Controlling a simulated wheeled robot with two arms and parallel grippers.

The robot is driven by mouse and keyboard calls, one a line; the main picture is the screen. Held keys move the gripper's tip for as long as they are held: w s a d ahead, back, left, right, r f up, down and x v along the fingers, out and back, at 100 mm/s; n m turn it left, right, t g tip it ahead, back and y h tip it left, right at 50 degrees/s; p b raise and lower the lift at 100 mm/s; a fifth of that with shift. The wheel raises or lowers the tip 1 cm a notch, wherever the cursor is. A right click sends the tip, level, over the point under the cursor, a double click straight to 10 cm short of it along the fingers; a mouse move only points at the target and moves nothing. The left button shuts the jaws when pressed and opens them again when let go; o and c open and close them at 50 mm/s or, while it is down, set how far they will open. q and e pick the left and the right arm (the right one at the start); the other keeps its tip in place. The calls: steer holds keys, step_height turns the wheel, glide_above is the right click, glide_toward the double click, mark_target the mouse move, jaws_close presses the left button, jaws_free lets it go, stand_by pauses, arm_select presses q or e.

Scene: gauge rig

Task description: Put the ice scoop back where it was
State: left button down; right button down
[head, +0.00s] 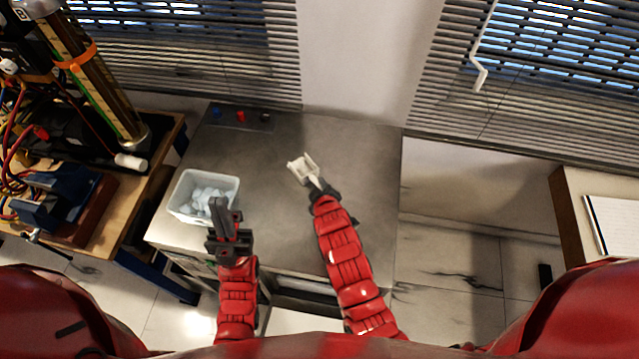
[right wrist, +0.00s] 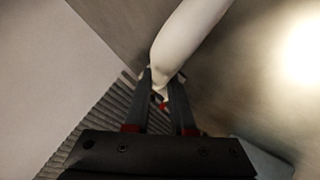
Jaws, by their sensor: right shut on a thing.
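The white ice scoop (head: 302,167) is held above the steel worktop by my right gripper (head: 318,187), which is shut on it. In the right wrist view, its smooth white body (right wrist: 186,38) rises from between the fingertips of my right gripper (right wrist: 163,82). My left gripper (head: 226,208) is at the near edge of a white tub (head: 178,207) of pale ice cubes, overlapping its near right corner in the head view. I cannot tell whether its fingers are apart or together. The scoop is to the right of the tub and apart from it.
The steel worktop (head: 360,170) is largely clear right of the tub. A dark strip with small red and blue parts (head: 240,116) lies at its back edge. A wooden bench (head: 112,225) with wires and a gauge tube (head: 95,75) stands left. Blinds hang behind.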

steer(key=shift+f, duration=0.15)
steer(key=c, duration=0.8)
jaws_free()
steer(key=shift+o, duration=0.2)
steer(key=shift+r, duration=0.2)
